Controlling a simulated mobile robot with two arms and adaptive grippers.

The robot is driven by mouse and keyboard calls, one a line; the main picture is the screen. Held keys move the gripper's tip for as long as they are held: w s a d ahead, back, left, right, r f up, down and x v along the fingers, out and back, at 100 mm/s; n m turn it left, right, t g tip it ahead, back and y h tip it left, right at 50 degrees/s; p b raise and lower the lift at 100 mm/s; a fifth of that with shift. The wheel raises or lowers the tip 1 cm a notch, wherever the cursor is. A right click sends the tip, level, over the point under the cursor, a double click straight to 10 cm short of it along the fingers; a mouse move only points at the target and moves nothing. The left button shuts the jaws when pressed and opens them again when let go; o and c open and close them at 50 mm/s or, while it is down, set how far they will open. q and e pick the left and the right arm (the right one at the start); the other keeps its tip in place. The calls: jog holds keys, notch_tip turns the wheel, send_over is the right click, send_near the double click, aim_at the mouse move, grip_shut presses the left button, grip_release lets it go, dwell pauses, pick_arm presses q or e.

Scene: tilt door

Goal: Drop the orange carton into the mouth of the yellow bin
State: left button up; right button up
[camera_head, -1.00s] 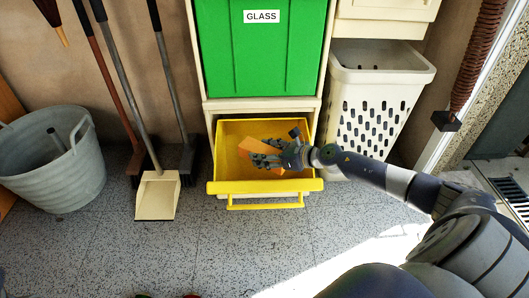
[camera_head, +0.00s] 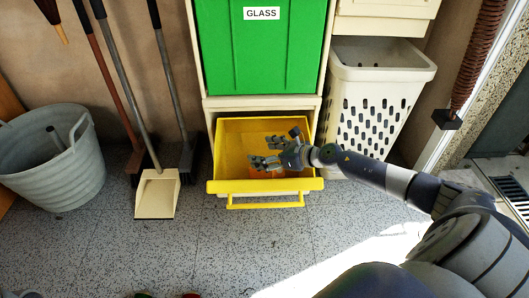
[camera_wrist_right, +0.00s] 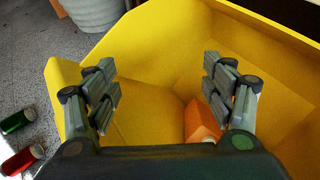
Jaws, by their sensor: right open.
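The yellow bin (camera_head: 225,187) is tilted open below the green GLASS door in the head view. Its inside fills much of the right wrist view (camera_wrist_right: 165,35). My right gripper (camera_head: 262,153) is over the bin's mouth, with its fingers spread and nothing between them; it also shows in the wrist view (camera_wrist_right: 160,80). The orange carton (camera_wrist_right: 199,121) lies down inside the bin, below the right finger, partly hidden by that finger and the palm. My left gripper is not in view.
The green GLASS door (camera_head: 262,55) is above the bin. A white perforated basket (camera_head: 385,75) stands to the right. A dustpan (camera_head: 157,193), brooms and a grey tub (camera_head: 60,185) are at left. A red can (camera_wrist_right: 22,160) and a green can (camera_wrist_right: 17,122) lie on the floor.

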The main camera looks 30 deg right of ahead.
jog(key=v, duration=1.2)
dwell(0.4)
jog(key=shift+a, duration=0.1)
dwell(0.5)
